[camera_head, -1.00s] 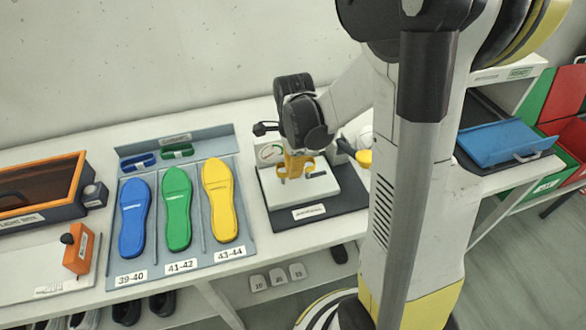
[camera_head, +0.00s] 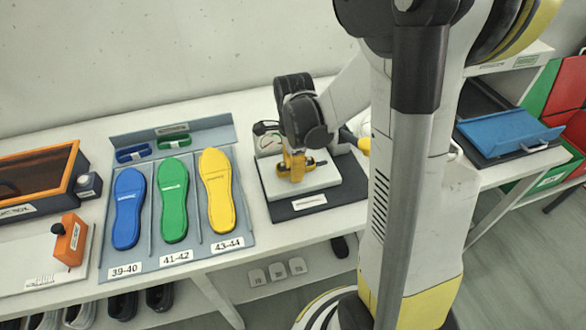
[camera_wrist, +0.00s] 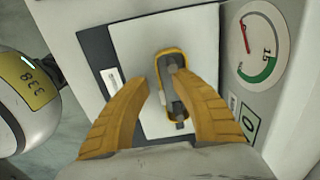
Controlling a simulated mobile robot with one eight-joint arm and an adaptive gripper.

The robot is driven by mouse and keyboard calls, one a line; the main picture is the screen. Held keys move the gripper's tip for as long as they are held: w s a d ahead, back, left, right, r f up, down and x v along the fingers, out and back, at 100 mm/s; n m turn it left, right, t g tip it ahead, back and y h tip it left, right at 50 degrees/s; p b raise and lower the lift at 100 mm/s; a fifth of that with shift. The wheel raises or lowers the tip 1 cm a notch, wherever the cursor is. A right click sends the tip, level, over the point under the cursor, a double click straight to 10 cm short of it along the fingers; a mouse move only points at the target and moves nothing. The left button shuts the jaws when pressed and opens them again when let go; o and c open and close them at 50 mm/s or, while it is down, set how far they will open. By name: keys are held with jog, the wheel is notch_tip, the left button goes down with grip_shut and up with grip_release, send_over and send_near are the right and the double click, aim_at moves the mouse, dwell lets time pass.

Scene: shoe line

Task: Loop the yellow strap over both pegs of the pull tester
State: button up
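The yellow strap (camera_wrist: 159,82) is a narrow loop over the pale plate of the pull tester (camera_wrist: 130,42) in the wrist view. Grey peg-like parts show inside the loop, near its top and bottom ends, and it seems to lie around both. The right finger hides part of its right side. My gripper (camera_wrist: 163,77) has yellow fingers spread on either side of the strap, with a small gap at the left finger. In the head view my gripper (camera_head: 294,170) is low over the tester's pale plate (camera_head: 322,181), and strap and fingers are hard to tell apart.
The tester's round dial (camera_wrist: 258,46) is close to the right finger. A rounded white device with a display (camera_wrist: 38,86) stands at the left in the wrist view. A rack with blue, green and yellow insoles (camera_head: 218,190) is left of the tester.

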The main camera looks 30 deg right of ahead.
notch_tip(320, 180, up, 12)
jog(key=shift+s, duration=0.15)
dwell(0.6)
jog(key=shift+a, duration=0.1)
